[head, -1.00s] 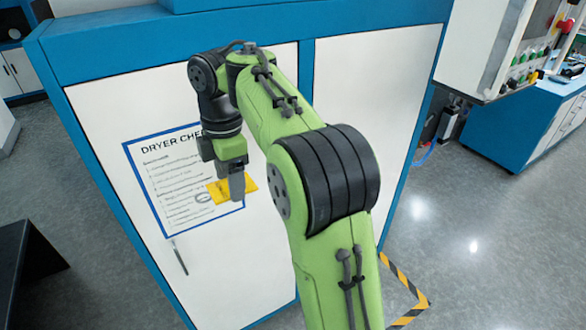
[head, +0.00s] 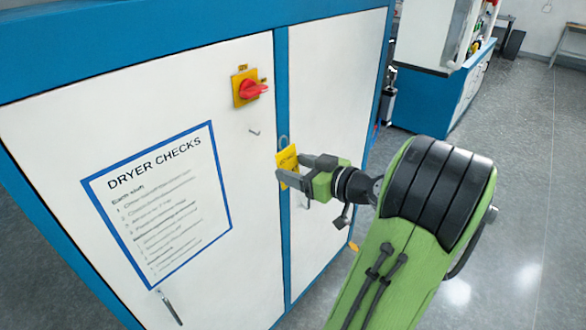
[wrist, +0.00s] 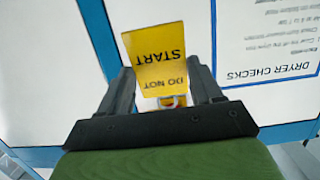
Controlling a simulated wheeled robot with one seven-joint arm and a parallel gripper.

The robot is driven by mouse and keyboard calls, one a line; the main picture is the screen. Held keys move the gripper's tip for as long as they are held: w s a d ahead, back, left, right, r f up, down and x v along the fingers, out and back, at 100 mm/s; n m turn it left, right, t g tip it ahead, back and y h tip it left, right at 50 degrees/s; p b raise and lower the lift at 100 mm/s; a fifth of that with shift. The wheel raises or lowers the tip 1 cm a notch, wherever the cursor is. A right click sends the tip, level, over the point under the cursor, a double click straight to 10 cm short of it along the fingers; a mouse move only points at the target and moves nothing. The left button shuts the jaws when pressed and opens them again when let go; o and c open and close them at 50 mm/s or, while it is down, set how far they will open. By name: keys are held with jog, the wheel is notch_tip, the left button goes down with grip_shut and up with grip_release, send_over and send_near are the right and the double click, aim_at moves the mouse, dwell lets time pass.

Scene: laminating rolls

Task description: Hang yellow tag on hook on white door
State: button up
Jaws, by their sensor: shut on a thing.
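The yellow tag (head: 287,159) is in my gripper (head: 294,169), upright in front of the blue strip between the white door panels. A grey loop (head: 283,141) shows at its top edge. In the wrist view the tag (wrist: 160,62) stands between the two fingers of my gripper (wrist: 161,78), its words "DO NOT START" upside down. A small hook (head: 254,132) sticks out from the left white door (head: 235,145), below a red switch. The tag is to the right of the hook and slightly lower, apart from it in the picture.
The red rotary switch (head: 253,90) sits on a yellow plate above the hook. A blue-framed "DRYER CHECKS" sheet (head: 160,205) is on the door to the left. A door handle (head: 169,307) is below the sheet. Grey floor is open to the right.

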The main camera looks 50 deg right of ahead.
jog(key=p+x, duration=0.1)
jog(key=x, duration=0.8)
dwell(0.5)
jog(key=shift+a+r, duration=0.1)
jog(key=shift+r, duration=0.05)
dwell(0.4)
jog(key=o, duration=1.1)
jog(key=v, duration=1.5)
jog(key=shift+s+r, duration=0.1)
jog(key=shift+s, duration=0.3)
